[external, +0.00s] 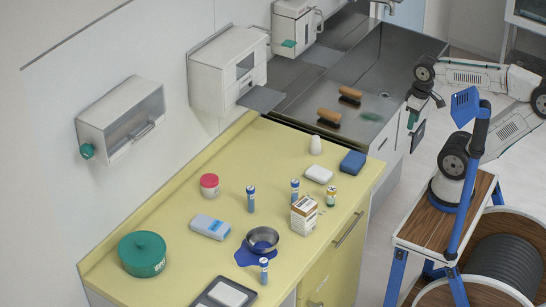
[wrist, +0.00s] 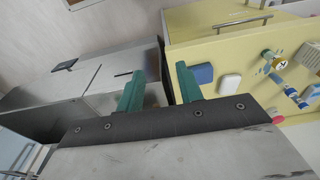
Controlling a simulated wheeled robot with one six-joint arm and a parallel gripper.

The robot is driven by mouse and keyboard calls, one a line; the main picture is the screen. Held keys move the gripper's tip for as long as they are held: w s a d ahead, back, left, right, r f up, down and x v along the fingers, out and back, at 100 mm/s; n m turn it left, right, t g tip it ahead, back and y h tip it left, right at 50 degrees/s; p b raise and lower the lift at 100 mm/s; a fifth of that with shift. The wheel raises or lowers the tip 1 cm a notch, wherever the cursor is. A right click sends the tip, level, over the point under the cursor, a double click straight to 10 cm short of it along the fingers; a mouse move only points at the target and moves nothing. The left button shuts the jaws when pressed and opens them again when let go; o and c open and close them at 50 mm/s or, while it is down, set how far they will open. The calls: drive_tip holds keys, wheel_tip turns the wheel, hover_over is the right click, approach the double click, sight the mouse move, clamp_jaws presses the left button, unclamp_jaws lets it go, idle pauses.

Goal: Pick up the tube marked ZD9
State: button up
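Blue-and-white tubes stand on the yellow counter in the external view: one in the middle (external: 251,199), one behind the white-and-brown box (external: 295,190), and one near the front (external: 264,270). Their markings are too small to read, so I cannot tell which is ZD9. In the wrist view a blue-and-white tube (wrist: 297,98) shows at the right. My gripper (external: 412,120) is over by the sink's right side, away from the tubes. In the wrist view its two green fingers (wrist: 160,85) are apart with nothing between them.
The counter (external: 190,205) also holds a white-and-brown box (external: 304,215), a metal bowl (external: 263,240) on a blue cloth, a green tin (external: 142,254), a small green-and-yellow jar (external: 331,196) and a blue block (external: 353,163). The sink (external: 385,85) lies behind. A wooden-topped stand (external: 420,225) is at right.

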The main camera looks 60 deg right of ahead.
drive_tip(key=shift+o, duration=1.2)
